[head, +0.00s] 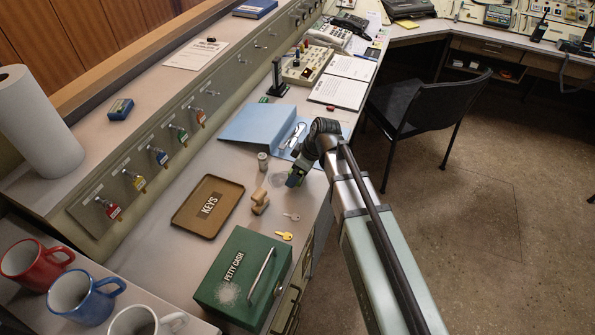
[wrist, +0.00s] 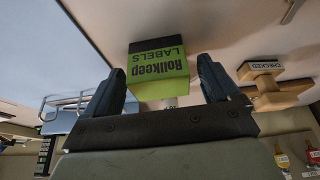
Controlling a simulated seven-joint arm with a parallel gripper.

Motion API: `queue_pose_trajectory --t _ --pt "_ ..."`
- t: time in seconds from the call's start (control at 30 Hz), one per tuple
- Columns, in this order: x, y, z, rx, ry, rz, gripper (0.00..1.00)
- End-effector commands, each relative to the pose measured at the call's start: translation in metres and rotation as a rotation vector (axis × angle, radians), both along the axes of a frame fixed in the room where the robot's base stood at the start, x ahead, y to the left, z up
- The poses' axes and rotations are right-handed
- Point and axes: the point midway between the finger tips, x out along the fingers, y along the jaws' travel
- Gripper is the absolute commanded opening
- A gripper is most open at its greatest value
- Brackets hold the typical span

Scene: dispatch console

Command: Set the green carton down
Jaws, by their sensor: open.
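The green carton (wrist: 158,75), with a dark band and the lettering "Rollkeep LABELS", sits between the fingers of my gripper (wrist: 165,85) in the wrist view. The fingers are open, with a gap on each side of the carton. In the head view my gripper (head: 297,178) is low over the desk, right of the tan KEYS tray. The carton is mostly hidden there by my gripper and arm. It appears to be at the desk surface, but its underside contact is not clear.
A wooden stamp (head: 260,201) stands beside the gripper, also seen in the wrist view (wrist: 268,88). The desk edge is close on the right.

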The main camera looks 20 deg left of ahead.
Motion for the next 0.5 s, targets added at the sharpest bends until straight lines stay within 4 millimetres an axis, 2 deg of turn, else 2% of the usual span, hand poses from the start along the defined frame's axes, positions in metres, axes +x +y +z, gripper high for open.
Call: queue_pose_trajectory --t 0.5 --pt "0.000 -0.029 0.069 0.001 -0.002 -0.001 0.89"
